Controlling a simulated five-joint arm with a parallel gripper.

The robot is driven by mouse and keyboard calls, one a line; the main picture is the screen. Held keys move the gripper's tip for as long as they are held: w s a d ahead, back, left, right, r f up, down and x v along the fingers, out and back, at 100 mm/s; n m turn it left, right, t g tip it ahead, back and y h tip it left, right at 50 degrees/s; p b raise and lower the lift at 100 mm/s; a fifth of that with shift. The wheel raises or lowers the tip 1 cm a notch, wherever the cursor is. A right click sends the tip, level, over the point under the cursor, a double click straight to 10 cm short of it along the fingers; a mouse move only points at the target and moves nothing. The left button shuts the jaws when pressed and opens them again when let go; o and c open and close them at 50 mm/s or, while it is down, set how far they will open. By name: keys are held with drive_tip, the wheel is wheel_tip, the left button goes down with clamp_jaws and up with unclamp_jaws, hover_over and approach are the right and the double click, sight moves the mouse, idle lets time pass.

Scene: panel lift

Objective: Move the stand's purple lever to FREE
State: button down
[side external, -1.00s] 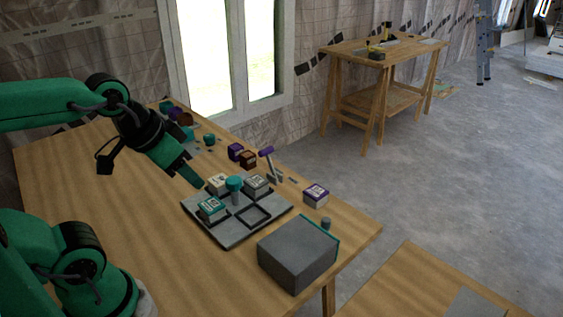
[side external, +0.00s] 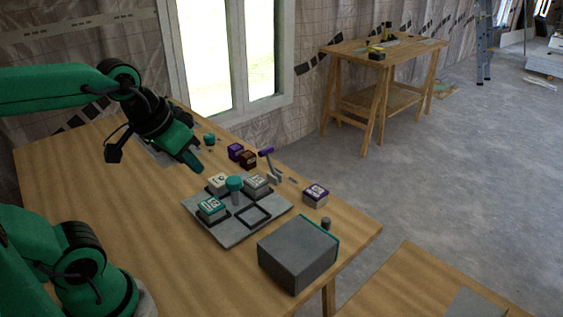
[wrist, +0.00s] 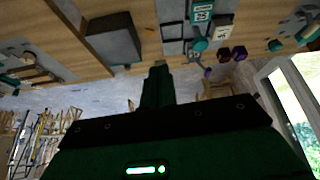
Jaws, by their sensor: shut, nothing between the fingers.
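The purple-handled lever (side external: 266,152) stands at the back right of the grey tray. Its pale arm leans up and left from a small grey base (side external: 275,179). No FREE label can be read. My gripper (side external: 199,169) is shut and empty. In the side view it is left of the lever and above the table, apart from it. In the wrist view my shut fingers (wrist: 159,67) point toward the table edge, with the purple lever handle (wrist: 208,73) to their right.
The grey tray (side external: 228,240) carries several labelled blocks and a teal-topped post (side external: 234,184); its front-right square is empty. A grey box (side external: 298,256) stands at the front right. A purple-topped block (side external: 315,195) and dark blocks (side external: 247,160) flank the lever.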

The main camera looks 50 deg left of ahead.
drive_tip(key=w+a+r+n+g, duration=0.1)
drive_tip(key=w+a+r+n, duration=0.1)
drive_tip(key=w, duration=0.3)
drive_tip(key=w+a+r+n, duration=0.2)
drive_tip(key=w, duration=0.2)
drive_tip(key=n+g, duration=0.3)
drive_tip(key=n, duration=0.6)
hover_over(270, 162)
drive_tip(key=s, duration=0.6)
wheel_tip(270, 162, down, 5)
drive_tip(key=w+a+f+n+g, duration=0.1)
drive_tip(key=w+a+f+n, duration=0.3)
drive_tip(key=a+f, duration=0.4)
drive_tip(key=shift+w, duration=0.5)
drive_tip(key=d+f, duration=0.3)
drive_tip(key=f, duration=0.5)
drive_tip(key=shift+d+f, duration=0.15)
drive_tip(key=shift+f, duration=0.2)
